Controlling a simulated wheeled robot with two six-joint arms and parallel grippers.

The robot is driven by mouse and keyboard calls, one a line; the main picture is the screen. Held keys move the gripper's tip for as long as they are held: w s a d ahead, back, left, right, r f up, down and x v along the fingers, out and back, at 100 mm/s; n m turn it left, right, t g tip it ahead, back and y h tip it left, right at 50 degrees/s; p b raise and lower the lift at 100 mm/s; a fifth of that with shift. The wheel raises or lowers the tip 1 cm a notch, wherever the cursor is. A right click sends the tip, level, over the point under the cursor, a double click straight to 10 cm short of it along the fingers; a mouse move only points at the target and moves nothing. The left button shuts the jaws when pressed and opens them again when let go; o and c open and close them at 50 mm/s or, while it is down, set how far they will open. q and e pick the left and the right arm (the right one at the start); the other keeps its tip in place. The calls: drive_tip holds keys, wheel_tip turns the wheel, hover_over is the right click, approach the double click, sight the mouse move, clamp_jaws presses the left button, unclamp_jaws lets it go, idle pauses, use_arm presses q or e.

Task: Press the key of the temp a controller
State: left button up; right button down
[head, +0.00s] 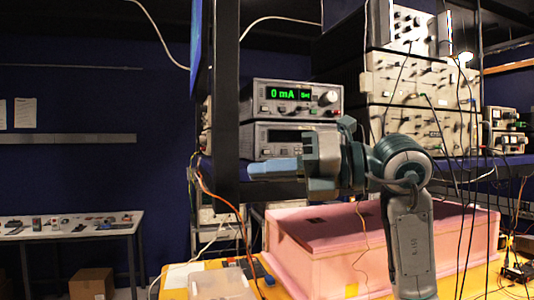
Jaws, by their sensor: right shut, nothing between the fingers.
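Two stacked instrument boxes stand on the rack shelf in the middle of the head view. The upper box (262,102) has a lit green display reading "0 mA", small keys and a knob. The lower box (262,137) has a dark display and a row of small controls. Their labels are too small to read, so I cannot tell which is the temp A controller. My right gripper (254,168) is shut and empty. It points left, below the front of the lower box in the picture, and hides part of the shelf edge. My left gripper is out of view.
A dark rack post (226,100) stands left of the boxes. More instruments (425,80) with hanging cables fill the right side. A pink foam enclosure (330,260) sits on the yellow table below. A white side table (70,228) is at far left.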

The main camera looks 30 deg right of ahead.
sight(278, 151)
drive_tip(key=s+d+r+m+t+h, duration=0.1)
drive_tip(key=d+r+m+t+h, duration=0.1)
drive_tip(key=d+h, duration=0.2)
drive_tip(key=shift+d+r+m, duration=0.3)
drive_tip(key=shift+d+m, duration=0.1)
drive_tip(key=shift+d, duration=0.3)
drive_tip(key=shift+w+d+p, duration=0.25)
drive_tip(key=shift+w+d, duration=0.1)
drive_tip(key=shift+w, duration=1.05)
drive_tip(key=shift+w+d+p, duration=0.3)
drive_tip(key=shift+w, duration=1.15)
drive_tip(key=shift+w+d+p, duration=0.25)
drive_tip(key=shift+w+d, duration=0.1)
drive_tip(key=shift+w, duration=1.05)
drive_tip(key=shift+w, duration=0.15)
drive_tip(key=shift+w+p, duration=0.3)
drive_tip(key=shift+p, duration=0.05)
drive_tip(key=shift+w+d, duration=0.1)
drive_tip(key=shift+w, duration=0.05)
